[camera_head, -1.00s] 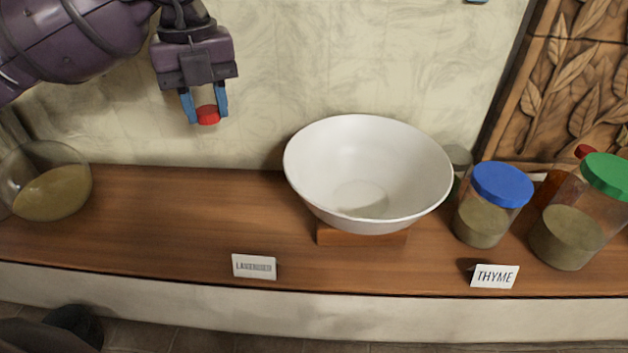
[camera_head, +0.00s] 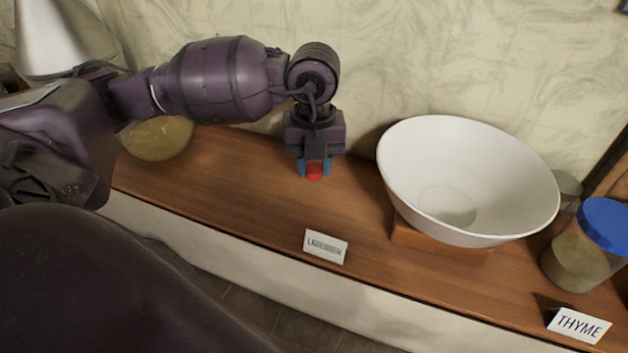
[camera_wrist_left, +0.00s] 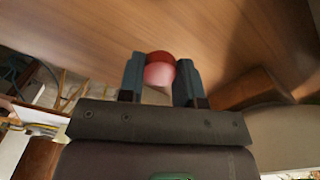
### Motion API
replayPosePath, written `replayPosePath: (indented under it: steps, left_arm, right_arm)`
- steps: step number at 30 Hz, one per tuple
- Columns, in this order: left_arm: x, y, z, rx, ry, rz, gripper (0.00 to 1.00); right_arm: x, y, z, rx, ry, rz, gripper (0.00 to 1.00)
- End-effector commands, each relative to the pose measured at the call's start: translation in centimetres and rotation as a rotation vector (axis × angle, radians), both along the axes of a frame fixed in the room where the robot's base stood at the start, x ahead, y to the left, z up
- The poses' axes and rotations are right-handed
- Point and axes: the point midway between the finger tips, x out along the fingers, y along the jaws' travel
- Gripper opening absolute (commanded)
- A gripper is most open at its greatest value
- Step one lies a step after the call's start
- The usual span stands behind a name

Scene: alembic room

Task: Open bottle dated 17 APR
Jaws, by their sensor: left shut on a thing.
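My left gripper (camera_head: 314,168) is shut on a small red cap (camera_head: 314,172) and holds it over the wooden shelf, left of the white bowl. In the left wrist view the red cap (camera_wrist_left: 160,68) sits between the two blue fingers of the left gripper (camera_wrist_left: 161,80). No bottle body shows below the cap. I see no bottle with a date of 17 APR in these frames. My right gripper is not in view.
A large white bowl (camera_head: 460,170) stands on a wooden block (camera_head: 410,236). A blue-lidded jar (camera_head: 585,255) and a THYME card (camera_head: 579,325) are at right. A blurred card (camera_head: 325,247) is at the front edge. A glass bowl (camera_head: 158,138) is behind my arm.

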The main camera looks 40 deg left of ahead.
Motion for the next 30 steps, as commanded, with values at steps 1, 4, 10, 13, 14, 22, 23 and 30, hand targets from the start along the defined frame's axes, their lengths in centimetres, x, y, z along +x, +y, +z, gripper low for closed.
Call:
replayPosePath:
  steps: [1,4,10,13,14,22,23,30]
  left_arm:
    - [0.0,0.0,-0.2,-0.001,0.001,0.0,0.04]
    - [0.0,0.0,-0.7,-0.001,0.002,0.0,0.04]
    - [-0.1,0.0,-3.3,0.0,0.004,0.0,0.04]
    - [0.0,0.0,-4.4,0.0,0.001,-0.001,0.04]
    - [0.0,0.0,-4.5,0.0,0.001,-0.001,0.04]
    - [0.0,0.0,-4.5,0.0,0.0,-0.001,0.04]
    - [0.0,0.0,-4.6,0.0,0.0,-0.001,0.04]
    - [0.0,0.0,-4.8,0.0,0.0,-0.001,0.55]
  right_arm:
    - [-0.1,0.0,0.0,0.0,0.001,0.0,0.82]
    - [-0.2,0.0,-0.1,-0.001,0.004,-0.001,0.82]
    - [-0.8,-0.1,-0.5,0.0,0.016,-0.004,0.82]
    - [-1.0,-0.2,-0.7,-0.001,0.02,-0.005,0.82]
    - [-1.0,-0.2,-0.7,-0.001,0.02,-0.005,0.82]
    - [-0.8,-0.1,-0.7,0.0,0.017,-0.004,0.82]
    - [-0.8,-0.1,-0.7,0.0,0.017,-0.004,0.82]
    - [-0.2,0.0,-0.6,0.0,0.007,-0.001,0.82]
